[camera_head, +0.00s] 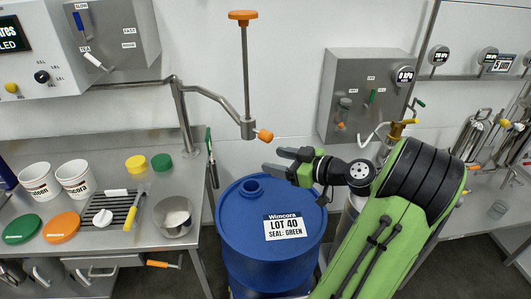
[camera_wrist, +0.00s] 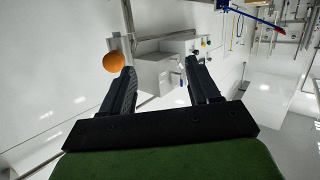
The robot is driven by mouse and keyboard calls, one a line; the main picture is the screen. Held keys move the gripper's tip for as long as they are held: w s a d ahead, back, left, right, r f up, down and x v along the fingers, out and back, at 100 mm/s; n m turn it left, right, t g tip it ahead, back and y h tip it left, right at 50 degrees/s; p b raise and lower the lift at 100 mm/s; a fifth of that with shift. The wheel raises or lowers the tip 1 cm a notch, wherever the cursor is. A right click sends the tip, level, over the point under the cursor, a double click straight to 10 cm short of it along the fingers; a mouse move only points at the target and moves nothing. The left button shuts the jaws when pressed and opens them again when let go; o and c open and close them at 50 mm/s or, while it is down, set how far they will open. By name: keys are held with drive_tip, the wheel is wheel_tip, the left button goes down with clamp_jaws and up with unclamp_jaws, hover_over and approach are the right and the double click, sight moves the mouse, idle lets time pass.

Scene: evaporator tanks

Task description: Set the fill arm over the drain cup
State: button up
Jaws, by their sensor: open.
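The fill arm (camera_head: 212,97) is a bent steel pipe from a post at the bench's back. Its end block (camera_head: 247,129) carries a vertical rod with an orange top handle (camera_head: 243,15) and an orange side knob (camera_head: 265,135). In the picture the block shows above the opening of the blue drum (camera_head: 245,235); depth is unclear. My gripper (camera_head: 279,161) is open and empty, just below and right of the knob. In the wrist view an orange ball (camera_wrist: 113,61), likely this knob, is outside the left finger, apart from the jaws. I cannot tell which vessel is the drain cup; a steel cup (camera_head: 175,231) stands on the bench's right end.
The left bench holds white tubs (camera_head: 75,178), green and orange lids (camera_head: 61,227), a dark grate (camera_head: 112,207) and a yellow-handled tool (camera_head: 131,216). A grey wall box (camera_head: 367,95) hangs behind my arm. Room above the drum is open.

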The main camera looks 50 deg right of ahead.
sight(271, 139)
drive_tip(key=s+d+m+t+h+b, duration=0.1)
drive_tip(key=s+d+t+h, duration=0.2)
drive_tip(key=s+d, duration=0.3)
drive_tip(key=w, duration=1.6)
drive_tip(key=shift+d+f, duration=0.15)
drive_tip(key=shift+f, duration=0.1)
clamp_jaws()
